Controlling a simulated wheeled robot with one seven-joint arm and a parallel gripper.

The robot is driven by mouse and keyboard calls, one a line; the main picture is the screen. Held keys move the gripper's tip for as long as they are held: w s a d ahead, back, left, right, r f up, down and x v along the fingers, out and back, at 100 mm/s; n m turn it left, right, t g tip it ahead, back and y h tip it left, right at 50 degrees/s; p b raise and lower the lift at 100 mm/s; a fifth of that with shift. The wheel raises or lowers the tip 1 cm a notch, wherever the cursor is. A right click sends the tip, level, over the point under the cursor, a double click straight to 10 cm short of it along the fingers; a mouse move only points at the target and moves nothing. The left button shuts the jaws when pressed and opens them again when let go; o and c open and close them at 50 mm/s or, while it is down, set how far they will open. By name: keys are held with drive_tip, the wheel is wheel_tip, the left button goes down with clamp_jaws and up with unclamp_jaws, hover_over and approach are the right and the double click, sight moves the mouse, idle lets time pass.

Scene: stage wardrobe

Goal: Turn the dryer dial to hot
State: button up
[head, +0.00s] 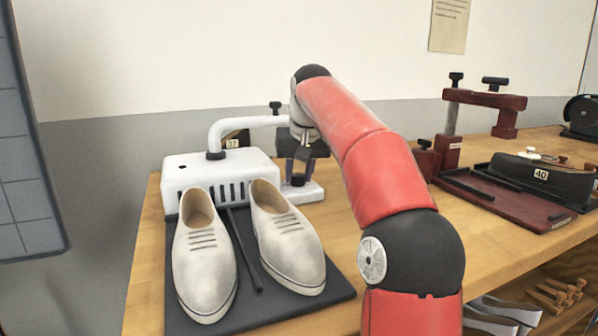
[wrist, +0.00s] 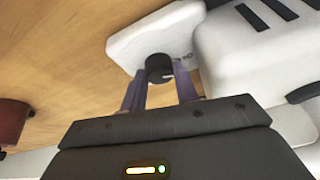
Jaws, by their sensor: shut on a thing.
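The white dryer (head: 217,171) stands on the wooden bench behind a pair of pale shoes, with a white pipe arching to the right. Its black dial (wrist: 158,68) sits on a white base plate (wrist: 128,44) beside the main body; the dial also shows in the head view (head: 298,180). My gripper (wrist: 160,80) points at the dial, with its purple fingers on either side of it, shut on the dial. The marks around the dial are too small to read.
Pale shoes (head: 204,262) stand on a dark mat (head: 335,290) in front of the dryer. A dark red press (head: 485,100) and a black item tagged 40 (head: 545,178) stand to the right.

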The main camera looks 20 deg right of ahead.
drive_tip(key=shift+m, duration=0.3)
drive_tip(key=m, duration=0.1)
drive_tip(key=m+h, duration=0.1)
drive_tip(key=shift+a+m, duration=0.2)
drive_tip(key=shift+m, duration=0.1)
drive_tip(key=shift+w+m+g+h, duration=0.1)
drive_tip(key=shift+m+g+h, duration=0.3)
drive_tip(key=shift+m, duration=0.65)
drive_tip(key=shift+m+g+h, duration=0.2)
drive_tip(key=shift+m+h, duration=0.3)
drive_tip(key=shift+m, duration=0.55)
drive_tip(key=o, duration=0.7)
